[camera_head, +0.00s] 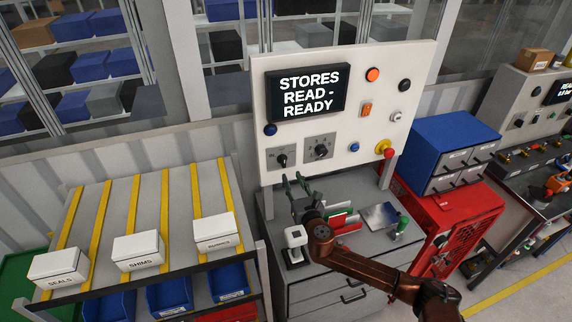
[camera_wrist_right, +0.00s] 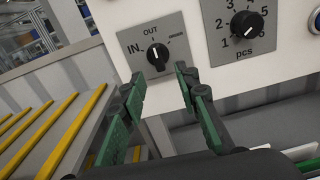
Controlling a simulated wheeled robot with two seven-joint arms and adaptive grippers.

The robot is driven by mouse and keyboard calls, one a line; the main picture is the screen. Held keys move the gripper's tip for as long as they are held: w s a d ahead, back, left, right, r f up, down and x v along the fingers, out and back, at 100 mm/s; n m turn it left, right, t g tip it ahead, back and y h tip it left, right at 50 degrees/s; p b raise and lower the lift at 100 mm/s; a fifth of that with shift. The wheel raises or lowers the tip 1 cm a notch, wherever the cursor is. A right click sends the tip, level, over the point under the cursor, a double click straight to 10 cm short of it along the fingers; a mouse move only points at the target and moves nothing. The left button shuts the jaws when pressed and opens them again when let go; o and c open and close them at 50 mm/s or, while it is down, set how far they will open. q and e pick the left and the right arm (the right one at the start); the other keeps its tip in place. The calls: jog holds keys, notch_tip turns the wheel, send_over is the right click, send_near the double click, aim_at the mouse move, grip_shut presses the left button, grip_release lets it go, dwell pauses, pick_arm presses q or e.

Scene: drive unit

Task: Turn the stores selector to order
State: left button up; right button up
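The stores selector is a black rotary knob on a grey plate, on the white panel (camera_head: 350,70). In the right wrist view the selector (camera_wrist_right: 157,56) has the labels IN, OUT and ORDER, and its white mark points up, roughly at OUT. In the head view the selector (camera_head: 282,159) is the left of two knobs. My right gripper (camera_head: 295,183) is just below it. In the right wrist view the gripper's green fingers (camera_wrist_right: 160,84) are spread and empty, one at each side below the knob, apparently not touching it. My left gripper is not in view.
The pcs knob (camera_wrist_right: 246,24) is close to the right of the selector; it also shows in the head view (camera_head: 321,150). The display (camera_head: 308,92) reads "STORES READ - READY". Several buttons surround it. A white device (camera_head: 296,240) stands on the bench below. Labelled boxes sit on the left rack.

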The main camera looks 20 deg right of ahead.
aim_at(285, 163)
jog(key=shift+w+a+r+p, duration=0.15)
jog(key=shift+w+p, duration=0.05)
jog(key=shift+w, duration=1.8)
jog(key=shift+w+a+r+p, duration=0.1)
jog(key=shift+w+p, duration=0.05)
jog(key=shift+w, duration=1.8)
jog(key=shift+c, duration=0.4)
grip_shut()
